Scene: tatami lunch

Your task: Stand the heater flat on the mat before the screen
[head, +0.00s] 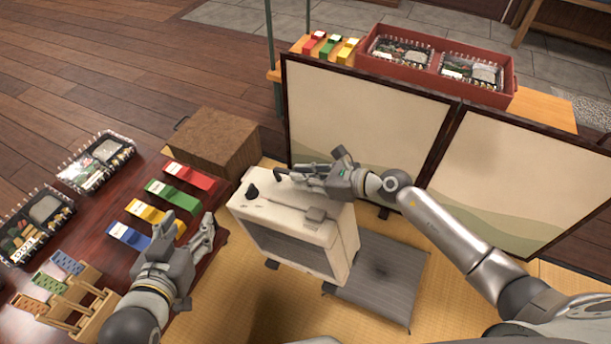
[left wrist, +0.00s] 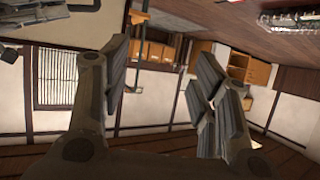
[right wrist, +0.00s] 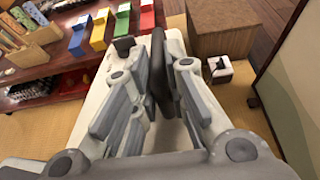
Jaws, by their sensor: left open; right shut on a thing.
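The heater (head: 290,232) is a cream box with an open front and a dark knob on top. It is over the tatami at the left edge of the grey mat (head: 385,285), partly overlapping it in the head view; I cannot tell whether its feet touch anything. My right gripper (head: 285,176) is shut on its dark handle (right wrist: 158,75), seen between the fingers in the right wrist view. The folding screen (head: 365,125) stands behind the heater and mat. My left gripper (head: 188,232) is open and empty over the low table's edge, left of the heater.
The low dark table (head: 100,210) holds colored boxes, bento trays and a wooden rack (head: 75,310). A brown box (head: 212,143) stands behind the heater. A red crate (head: 425,35) of bentos is beyond the screen. Bare tatami (head: 240,310) lies in front.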

